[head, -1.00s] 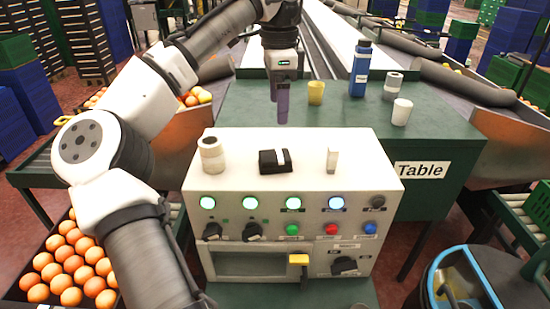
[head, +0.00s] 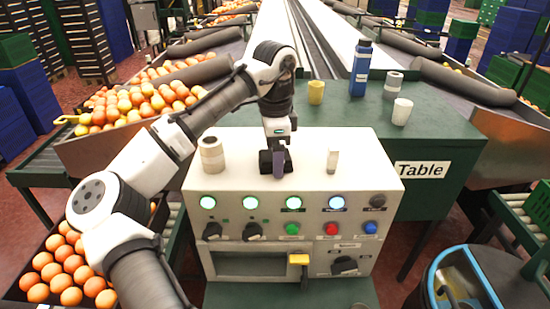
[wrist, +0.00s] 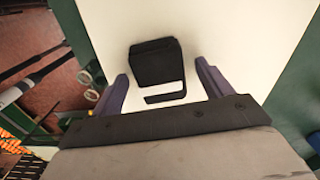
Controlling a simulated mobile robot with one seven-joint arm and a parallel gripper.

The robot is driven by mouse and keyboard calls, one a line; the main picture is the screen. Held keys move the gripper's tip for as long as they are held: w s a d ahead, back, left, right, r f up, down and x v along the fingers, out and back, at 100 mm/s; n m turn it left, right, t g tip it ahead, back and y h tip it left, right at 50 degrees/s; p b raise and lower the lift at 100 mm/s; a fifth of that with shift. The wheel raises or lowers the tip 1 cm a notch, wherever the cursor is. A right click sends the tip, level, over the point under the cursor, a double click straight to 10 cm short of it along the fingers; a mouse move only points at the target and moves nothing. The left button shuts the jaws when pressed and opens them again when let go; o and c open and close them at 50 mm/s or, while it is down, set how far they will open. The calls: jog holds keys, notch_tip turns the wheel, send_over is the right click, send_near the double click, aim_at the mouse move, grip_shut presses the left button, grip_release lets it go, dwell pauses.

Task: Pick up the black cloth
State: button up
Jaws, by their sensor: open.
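My gripper (head: 278,168) points down over the cloth and is open. In the wrist view its two purple fingers (wrist: 161,74) are spread to either side of the cloth, with nothing between them gripped. I cannot tell the exact height between fingertips and cloth.
On the control box (head: 225,180), a beige roll (head: 212,155) stands left of the cloth and a small white block (head: 332,161) stands right. Behind, the green table (head: 440,150) holds a yellow cup (head: 316,92), a blue bottle (head: 360,70), a grey-white roll (head: 393,86) and a white cup (head: 401,112).

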jog(key=shift+f, duration=0.3)
jog(key=c, duration=1.1)
jog(key=shift+o, duration=0.2)
notch_tip(320, 180, up, 20)
jog(key=p, duration=0.1)
jog(key=shift+p, duration=0.3)
